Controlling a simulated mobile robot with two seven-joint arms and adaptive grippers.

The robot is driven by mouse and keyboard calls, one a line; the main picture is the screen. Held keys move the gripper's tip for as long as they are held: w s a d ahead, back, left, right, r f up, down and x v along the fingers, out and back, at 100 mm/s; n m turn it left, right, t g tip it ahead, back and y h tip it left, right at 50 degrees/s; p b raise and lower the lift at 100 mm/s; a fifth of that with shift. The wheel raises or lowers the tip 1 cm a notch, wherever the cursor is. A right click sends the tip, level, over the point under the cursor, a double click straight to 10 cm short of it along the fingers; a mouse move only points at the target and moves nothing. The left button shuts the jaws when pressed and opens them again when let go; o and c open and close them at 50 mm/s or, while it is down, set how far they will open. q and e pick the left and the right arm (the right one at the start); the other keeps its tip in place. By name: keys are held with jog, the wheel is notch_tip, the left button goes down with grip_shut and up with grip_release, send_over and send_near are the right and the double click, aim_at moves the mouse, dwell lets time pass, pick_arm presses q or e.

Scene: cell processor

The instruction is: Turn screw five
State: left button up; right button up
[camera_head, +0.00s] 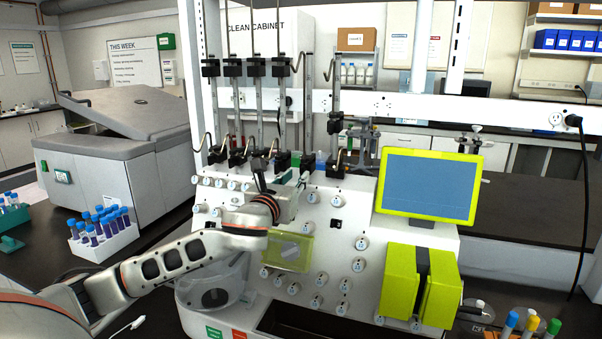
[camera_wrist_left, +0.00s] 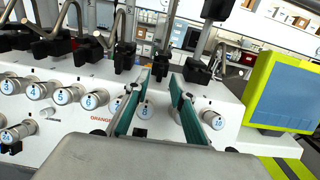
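Screw five (camera_wrist_left: 65,96) is a round white knob with a blue 5 on its face, on the machine's white front panel in the left wrist view. It sits left of my left gripper (camera_wrist_left: 161,78), between knobs 4 and 6, and is not touched. My left gripper is open; its two teal-padded fingers are apart, with knob 8 (camera_wrist_left: 146,110) showing between them. In the head view my left gripper (camera_head: 280,176) is in front of the upper panel, and the arm hides part of the knob row. My right gripper is not in view.
Black clamps and bent metal tubes (camera_wrist_left: 115,35) stand just above the knobs. A yellow-framed screen (camera_head: 430,186) is at the right. Several lower knobs (camera_head: 317,301) dot the panel. A white rack of blue-capped tubes (camera_head: 103,247) stands on the left bench.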

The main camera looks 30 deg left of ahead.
aim_at(301, 172)
pick_arm(q)
jog(key=shift+x, duration=1.2)
jog(key=shift+w+a, duration=0.1)
jog(key=shift+w, duration=0.4)
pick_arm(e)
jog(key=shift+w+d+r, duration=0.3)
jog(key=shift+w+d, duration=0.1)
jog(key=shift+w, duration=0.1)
pick_arm(q)
jog(key=shift+c, duration=0.5)
grip_shut()
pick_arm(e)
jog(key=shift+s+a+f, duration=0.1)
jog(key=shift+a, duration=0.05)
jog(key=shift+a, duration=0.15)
